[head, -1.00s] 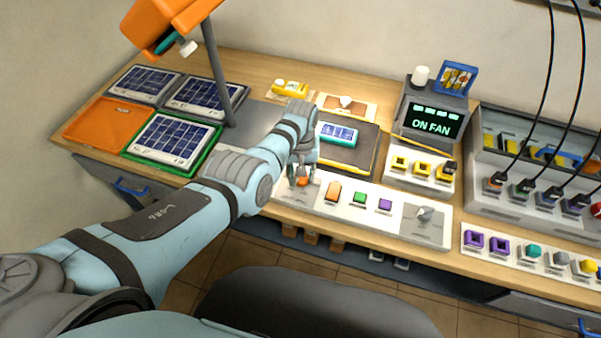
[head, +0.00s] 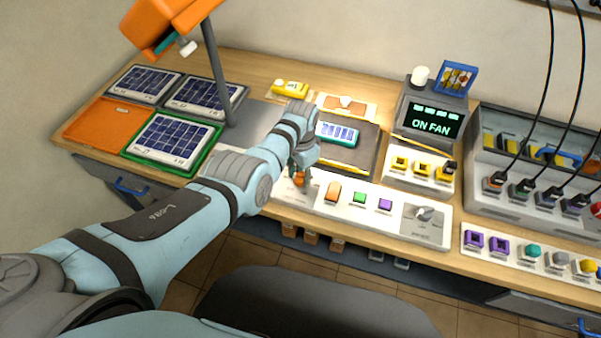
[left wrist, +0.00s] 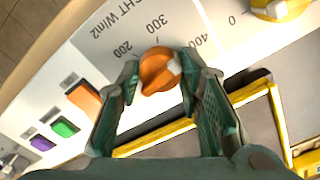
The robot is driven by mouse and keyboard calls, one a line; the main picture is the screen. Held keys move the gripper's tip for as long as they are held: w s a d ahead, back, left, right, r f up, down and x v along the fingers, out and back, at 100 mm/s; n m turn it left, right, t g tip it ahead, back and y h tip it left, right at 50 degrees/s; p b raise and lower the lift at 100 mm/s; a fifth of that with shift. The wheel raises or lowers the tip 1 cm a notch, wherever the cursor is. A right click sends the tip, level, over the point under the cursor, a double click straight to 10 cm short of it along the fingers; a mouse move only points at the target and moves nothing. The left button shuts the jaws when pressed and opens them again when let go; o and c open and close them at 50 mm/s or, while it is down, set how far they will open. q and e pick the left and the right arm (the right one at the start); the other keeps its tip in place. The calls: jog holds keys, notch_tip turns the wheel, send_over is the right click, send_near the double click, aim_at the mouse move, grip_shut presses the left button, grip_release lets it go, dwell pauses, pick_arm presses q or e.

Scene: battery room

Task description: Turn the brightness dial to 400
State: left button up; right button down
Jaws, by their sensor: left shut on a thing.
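The brightness dial is an orange knob (left wrist: 160,70) with a white mark, on a white panel printed 200, 300 and 400. In the left wrist view the white mark is on the knob's right side, toward the 400 side; the exact reading is hard to tell. My left gripper (left wrist: 158,80) is shut on the dial, with one green finger on each side of it. In the head view my left gripper (head: 301,170) reaches down at the panel's left end and partly hides the orange dial (head: 299,180). My right gripper is in neither view.
Orange, green and purple buttons (head: 359,198) and a grey knob (head: 425,213) share the panel. Behind it is a dark pad (head: 362,150) with a small solar panel (head: 337,132). A display (head: 431,120) reads ON FAN. A lamp post (head: 216,80) stands left of the arm.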

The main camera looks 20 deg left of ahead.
aim_at(301, 174)
pick_arm(q)
jog(key=shift+m, duration=1.1)
jog(key=o, duration=1.2)
notch_tip(301, 174, up, 12)
jog(key=shift+r, duration=0.1)
